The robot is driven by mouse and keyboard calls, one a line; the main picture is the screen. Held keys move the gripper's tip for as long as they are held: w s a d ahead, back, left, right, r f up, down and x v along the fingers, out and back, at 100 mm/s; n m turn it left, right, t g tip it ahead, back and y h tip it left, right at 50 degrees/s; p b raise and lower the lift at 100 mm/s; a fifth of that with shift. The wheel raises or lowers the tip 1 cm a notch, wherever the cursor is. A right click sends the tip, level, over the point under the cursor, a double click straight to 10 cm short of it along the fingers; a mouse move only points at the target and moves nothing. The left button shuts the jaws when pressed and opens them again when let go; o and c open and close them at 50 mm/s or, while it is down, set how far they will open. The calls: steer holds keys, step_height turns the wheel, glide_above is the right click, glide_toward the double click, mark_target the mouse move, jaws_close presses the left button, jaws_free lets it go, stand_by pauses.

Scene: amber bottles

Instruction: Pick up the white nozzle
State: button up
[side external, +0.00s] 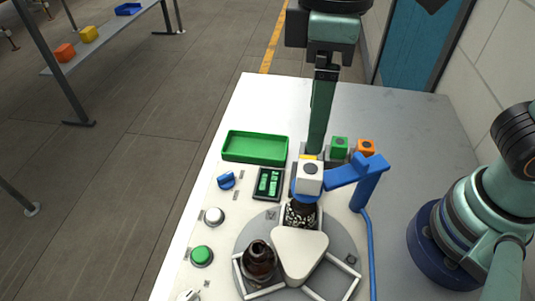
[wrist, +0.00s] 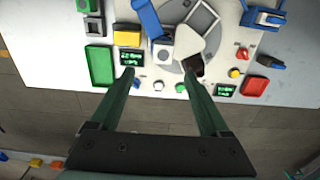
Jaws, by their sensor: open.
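The white nozzle (side external: 309,178) is a white block with a dark round spot on top. It sits at the end of a blue arm (side external: 345,176) above a dark bottle (side external: 300,214) filled with small pale pieces. In the wrist view the white nozzle (wrist: 162,54) lies between and beyond my fingertips. My gripper (side external: 316,150) points down behind the white nozzle in the side view. Its two fingers stand wide apart with nothing between them in the wrist view (wrist: 159,74). I cannot tell the exact height of the fingertips.
A grey turntable (side external: 345,252) carries a white triangular hub (side external: 300,255) and an open brown bottle (side external: 260,262). A green tray (side external: 230,160) and a display (side external: 268,183) stand left of the nozzle. A green block (side external: 339,147) and an orange block (side external: 366,147) are behind it.

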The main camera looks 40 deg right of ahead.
glide_above(306, 168)
steer(key=f, duration=0.5)
steer(key=shift+d, duration=0.35)
steer(key=shift+a+f, duration=0.2)
steer(key=shift+f, duration=1.2)
steer(key=shift+a+f, duration=0.15)
steer(key=shift+f, duration=1.2)
jaws_close()
